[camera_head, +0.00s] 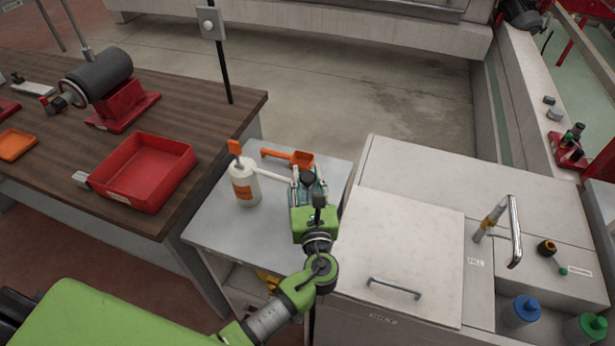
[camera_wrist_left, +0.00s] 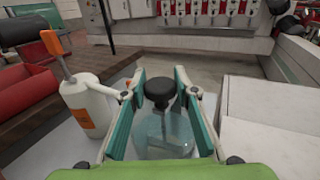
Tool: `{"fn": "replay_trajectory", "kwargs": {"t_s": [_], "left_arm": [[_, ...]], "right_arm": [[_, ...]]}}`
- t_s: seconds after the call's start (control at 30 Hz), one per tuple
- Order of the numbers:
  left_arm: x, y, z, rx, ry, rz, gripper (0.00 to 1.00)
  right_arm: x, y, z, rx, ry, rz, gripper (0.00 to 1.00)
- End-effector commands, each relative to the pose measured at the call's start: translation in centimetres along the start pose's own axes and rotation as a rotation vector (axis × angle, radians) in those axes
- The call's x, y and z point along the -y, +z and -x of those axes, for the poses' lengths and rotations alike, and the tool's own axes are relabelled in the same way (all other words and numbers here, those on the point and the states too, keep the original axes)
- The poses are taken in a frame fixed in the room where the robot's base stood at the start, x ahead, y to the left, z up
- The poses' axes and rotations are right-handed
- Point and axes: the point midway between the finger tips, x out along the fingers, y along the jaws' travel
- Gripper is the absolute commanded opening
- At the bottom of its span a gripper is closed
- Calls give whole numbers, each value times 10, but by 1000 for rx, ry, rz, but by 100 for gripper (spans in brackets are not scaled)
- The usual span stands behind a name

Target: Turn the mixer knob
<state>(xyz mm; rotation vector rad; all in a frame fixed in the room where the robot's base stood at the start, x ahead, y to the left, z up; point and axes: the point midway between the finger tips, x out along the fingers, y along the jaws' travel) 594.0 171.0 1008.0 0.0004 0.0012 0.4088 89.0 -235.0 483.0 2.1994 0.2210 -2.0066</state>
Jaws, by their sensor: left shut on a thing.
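A black knob with a yellow ring (camera_head: 546,247) stands on the white cabinet at the right, well away from my left gripper; I cannot tell for sure that it is the mixer knob. My left gripper (camera_head: 308,178) is over the small grey bench. In the left wrist view, its teal-padded fingers (camera_wrist_left: 160,78) stand on both sides of a clear jar (camera_wrist_left: 163,137) with a round black top (camera_wrist_left: 160,90). The gripper is shut on this jar. In the head view the gripper partly hides the jar. My right gripper is not in view.
A white bottle (camera_head: 246,188) with an orange label and an orange scoop (camera_head: 300,158) are close to the gripper. A metal spout (camera_head: 515,232), a small green knob (camera_head: 563,271) and blue-capped bottle (camera_head: 522,311) are at the right. A red tray (camera_head: 150,205) is left.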

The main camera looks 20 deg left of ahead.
Motion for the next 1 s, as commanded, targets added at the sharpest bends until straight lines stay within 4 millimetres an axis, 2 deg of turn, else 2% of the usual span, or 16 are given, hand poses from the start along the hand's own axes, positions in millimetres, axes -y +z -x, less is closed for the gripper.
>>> {"fn": "replay_trajectory", "kwargs": {"t_s": [0.3, 0.8, 0.83, 0.87, 0.9, 1.0], "left_arm": [[1, 0, -1, 2, 108, 2, 6], [0, 2, -1, 4, 124, 1, 6], [0, 2, -1, 4, 124, 1, 30], [0, 2, -1, 4, 124, 1, 38], [0, 2, -1, 4, 124, 1, 44], [0, 1, -1, 3, 124, 1, 44]], "right_arm": [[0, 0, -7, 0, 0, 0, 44], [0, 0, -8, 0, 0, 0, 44], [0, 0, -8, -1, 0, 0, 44], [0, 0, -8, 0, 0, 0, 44], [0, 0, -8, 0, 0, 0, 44], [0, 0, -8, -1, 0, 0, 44]]}}
